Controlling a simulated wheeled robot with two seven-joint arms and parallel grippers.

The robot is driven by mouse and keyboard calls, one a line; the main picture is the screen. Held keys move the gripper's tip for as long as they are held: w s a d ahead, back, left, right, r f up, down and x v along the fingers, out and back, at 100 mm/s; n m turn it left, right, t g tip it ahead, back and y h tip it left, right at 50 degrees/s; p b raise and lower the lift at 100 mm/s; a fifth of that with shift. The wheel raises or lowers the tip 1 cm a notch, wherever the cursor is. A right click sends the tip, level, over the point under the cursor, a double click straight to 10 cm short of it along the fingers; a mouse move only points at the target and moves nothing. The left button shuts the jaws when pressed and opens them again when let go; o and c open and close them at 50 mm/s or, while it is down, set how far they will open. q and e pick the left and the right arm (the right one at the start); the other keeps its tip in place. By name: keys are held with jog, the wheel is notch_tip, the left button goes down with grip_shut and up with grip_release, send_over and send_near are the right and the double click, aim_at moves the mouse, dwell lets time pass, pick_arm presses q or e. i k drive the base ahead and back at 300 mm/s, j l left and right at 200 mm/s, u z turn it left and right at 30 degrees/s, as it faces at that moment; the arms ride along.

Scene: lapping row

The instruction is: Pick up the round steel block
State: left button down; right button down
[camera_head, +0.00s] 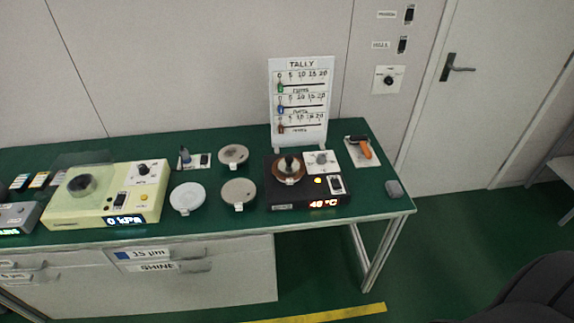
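The best match for the round steel block is a small dark round piece with an upright top (289,163). It stands on a brown disc (289,174) on the black hot plate (285,202), whose display reads 40 °C. From this distance I cannot tell its material for sure. Neither of my grippers shows in the head view, and nothing is seen holding the piece.
Three round plates (238,193) (187,198) (233,155) lie left of the hot plate on the green table (222,227). A cream 0 kPa machine (105,205) stands further left.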

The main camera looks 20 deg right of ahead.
aim_at(288, 167)
jog(key=l+u, duration=0.1)
jog(key=l, duration=1.55)
